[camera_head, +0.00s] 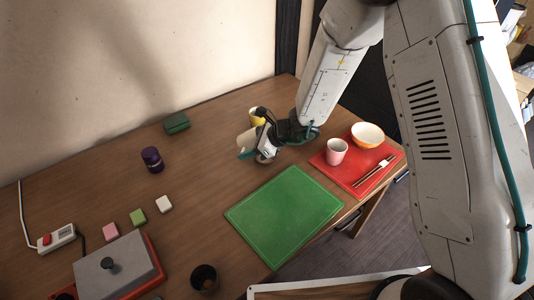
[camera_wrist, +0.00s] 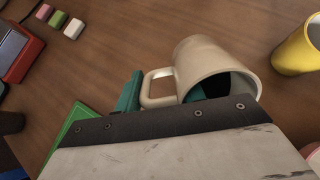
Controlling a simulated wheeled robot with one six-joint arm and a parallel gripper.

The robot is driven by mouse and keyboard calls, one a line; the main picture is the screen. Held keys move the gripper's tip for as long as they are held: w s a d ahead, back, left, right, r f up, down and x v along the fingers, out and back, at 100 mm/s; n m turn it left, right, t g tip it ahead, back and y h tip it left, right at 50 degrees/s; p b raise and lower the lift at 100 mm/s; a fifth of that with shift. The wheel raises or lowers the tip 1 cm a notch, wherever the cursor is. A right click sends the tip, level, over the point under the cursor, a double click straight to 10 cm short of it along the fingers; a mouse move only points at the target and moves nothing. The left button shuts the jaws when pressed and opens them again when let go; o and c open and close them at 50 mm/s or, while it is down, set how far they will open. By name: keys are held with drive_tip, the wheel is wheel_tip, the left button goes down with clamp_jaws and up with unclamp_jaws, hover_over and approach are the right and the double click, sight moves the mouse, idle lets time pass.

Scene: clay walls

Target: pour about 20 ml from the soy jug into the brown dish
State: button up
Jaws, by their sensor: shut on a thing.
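The soy jug (camera_head: 246,140) is a cream mug-like vessel with a handle. My gripper (camera_head: 249,153) is shut on the jug's handle, near the back of the table. In the wrist view the jug (camera_wrist: 197,58) shows its handle beside the teal fingers (camera_wrist: 155,92), with its mouth towards the lower right and a dark inside. The jug looks somewhat tilted; I cannot tell how far. A small brownish round edge (camera_head: 264,158) shows just below my gripper, possibly the brown dish, mostly hidden. No stream of liquid is visible.
A yellow cup (camera_head: 257,116) stands close behind my gripper. A red mat (camera_head: 343,169) to the right holds a pink cup, a bowl and chopsticks. A green board (camera_head: 284,214) lies in front. A dark cup (camera_head: 204,280) and purple jar (camera_head: 152,159) stand left.

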drive_tip(key=shift+f+y, duration=0.45)
drive_tip(key=shift+y, duration=0.15)
drive_tip(key=shift+a, duration=0.15)
drive_tip(key=shift+w+a+t+y, duration=0.15)
drive_tip(key=shift+a, duration=0.4)
drive_tip(key=shift+w+a+t+y, duration=0.1)
drive_tip(key=shift+a+t+y, duration=0.05)
drive_tip(key=shift+a, duration=0.35)
drive_tip(key=shift+a+f+p, duration=0.1)
drive_tip(key=shift+a+p, duration=0.05)
drive_tip(key=shift+p, duration=0.2)
